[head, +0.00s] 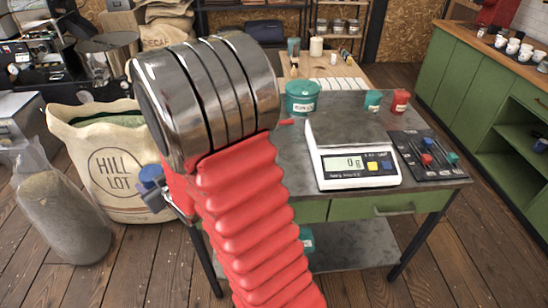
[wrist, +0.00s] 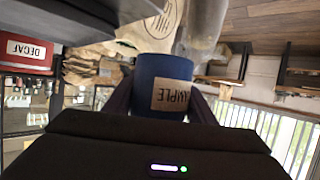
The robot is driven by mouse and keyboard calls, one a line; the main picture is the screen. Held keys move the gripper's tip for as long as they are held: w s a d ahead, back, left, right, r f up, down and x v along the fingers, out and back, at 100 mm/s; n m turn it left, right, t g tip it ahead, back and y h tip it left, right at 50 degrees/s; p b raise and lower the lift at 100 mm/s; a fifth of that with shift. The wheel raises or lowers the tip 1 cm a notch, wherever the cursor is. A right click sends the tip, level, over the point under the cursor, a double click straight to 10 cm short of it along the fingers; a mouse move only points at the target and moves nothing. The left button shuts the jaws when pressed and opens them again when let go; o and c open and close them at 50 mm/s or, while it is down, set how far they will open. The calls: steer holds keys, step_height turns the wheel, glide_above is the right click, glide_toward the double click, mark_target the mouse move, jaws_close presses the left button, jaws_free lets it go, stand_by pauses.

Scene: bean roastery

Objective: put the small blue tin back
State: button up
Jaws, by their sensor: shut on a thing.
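The small blue tin (wrist: 172,72) is between the two dark fingers of my gripper (wrist: 162,102) in the wrist view. Its pale label reads upside down, with the letters "MPLE" showing. In the head view my gripper (head: 155,184) is at the left, partly behind my arm, with the blue tin (head: 150,173) at its end. Gripper and tin appear in front of the large sack, left of the steel table (head: 345,113). My arm covers the table's left part.
A "HILL LOT" sack (head: 85,135) stands left; green cabinets (head: 470,85) right.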

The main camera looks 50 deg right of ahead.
steer(key=s+d+r, duration=0.1)
steer(key=d, duration=0.5)
steer(key=s+d+r+m+h, duration=0.1)
steer(key=d, duration=0.5)
steer(key=s+d+r+h, duration=0.1)
steer(key=d, duration=0.5)
steer(key=shift+s+d+r+m, duration=0.1)
steer(key=shift+d+r+m, duration=0.1)
steer(key=shift+d+m, duration=0.15)
steer(key=s+d+r+m+h, duration=0.1)
steer(key=s+d, duration=0.4)
steer(key=d, duration=0.3)
steer(key=s+d+r+m+g+h, duration=0.1)
steer(key=s+d, duration=0.4)
steer(key=d, duration=0.3)
steer(key=shift+a, duration=0.1)
steer(key=shift+f, duration=2.85)
steer(key=shift+f, duration=2.05)
steer(key=shift+f, duration=0.1)
steer(key=o, duration=1.3)
